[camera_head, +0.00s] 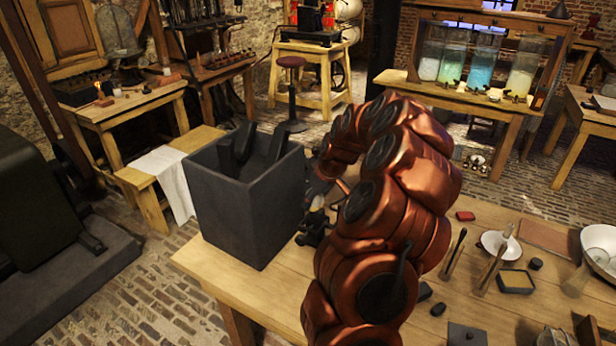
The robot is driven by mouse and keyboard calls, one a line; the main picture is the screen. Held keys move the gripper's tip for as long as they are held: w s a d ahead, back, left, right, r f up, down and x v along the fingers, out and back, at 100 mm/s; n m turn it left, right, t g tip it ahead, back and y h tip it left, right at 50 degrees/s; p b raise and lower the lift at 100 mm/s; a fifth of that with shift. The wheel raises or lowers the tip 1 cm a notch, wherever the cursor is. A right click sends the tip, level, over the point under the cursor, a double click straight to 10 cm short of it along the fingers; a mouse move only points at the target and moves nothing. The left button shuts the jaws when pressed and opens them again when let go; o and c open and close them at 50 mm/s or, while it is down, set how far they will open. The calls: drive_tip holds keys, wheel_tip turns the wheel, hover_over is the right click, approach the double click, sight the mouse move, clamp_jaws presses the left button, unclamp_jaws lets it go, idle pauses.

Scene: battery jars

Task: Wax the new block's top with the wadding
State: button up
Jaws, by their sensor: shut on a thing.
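My gripper (313,228) is small and dark at the end of my copper arm, just right of the large grey box on the table. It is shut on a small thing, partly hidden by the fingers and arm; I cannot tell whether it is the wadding. A shallow dark tin (516,282) with a yellowish filling, perhaps wax, lies at the right. Small dark blocks lie beside my arm (438,310) and near the tin (536,264). I cannot tell which block is the new one.
The tall grey box (245,215) with dark slabs standing in it fills the table's left end. A white bowl (600,246), a mortar (497,243), a red piece (465,216) and a dark plate (466,336) lie right of my arm. My arm hides the table's middle.

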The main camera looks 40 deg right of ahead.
drive_tip(key=shift+w+r, duration=0.25)
drive_tip(key=shift+r, duration=0.05)
wheel_tip(320, 180, up, 2)
drive_tip(key=shift+s+a+r, duration=0.1)
drive_tip(key=shift+s, duration=0.05)
drive_tip(key=shift+r, duration=2.6)
